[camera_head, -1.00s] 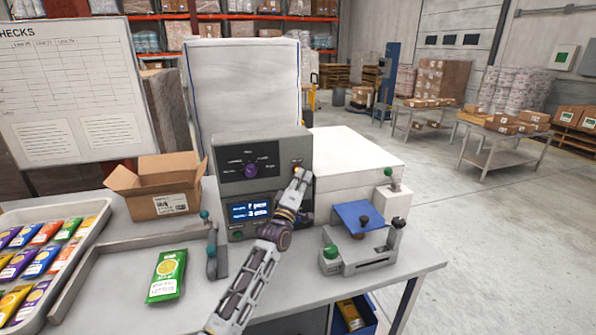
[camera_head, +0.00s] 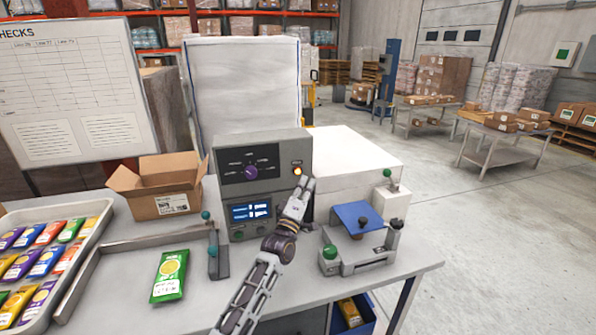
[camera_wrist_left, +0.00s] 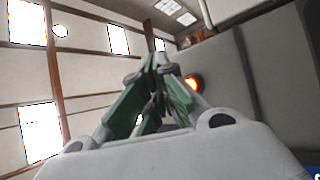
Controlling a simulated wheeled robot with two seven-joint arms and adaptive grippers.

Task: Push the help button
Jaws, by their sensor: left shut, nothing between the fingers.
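The help button (camera_head: 297,170) glows orange at the upper right of the grey control box's front (camera_head: 232,171). It also glows in the left wrist view (camera_wrist_left: 194,82), just right of the fingers. My left gripper (camera_head: 307,184) is shut and empty, with its fingertips just below and right of the button in the head view. The button is in clear sight there, and the tips look apart from it. The wrist view shows the closed green-padded fingers (camera_wrist_left: 160,68). My right gripper is not in view.
A fixture with a blue plate (camera_head: 358,216) stands right of my arm. A green packet (camera_head: 170,277), an open carton (camera_head: 159,187) and a tray of packets (camera_head: 92,238) are to the left.

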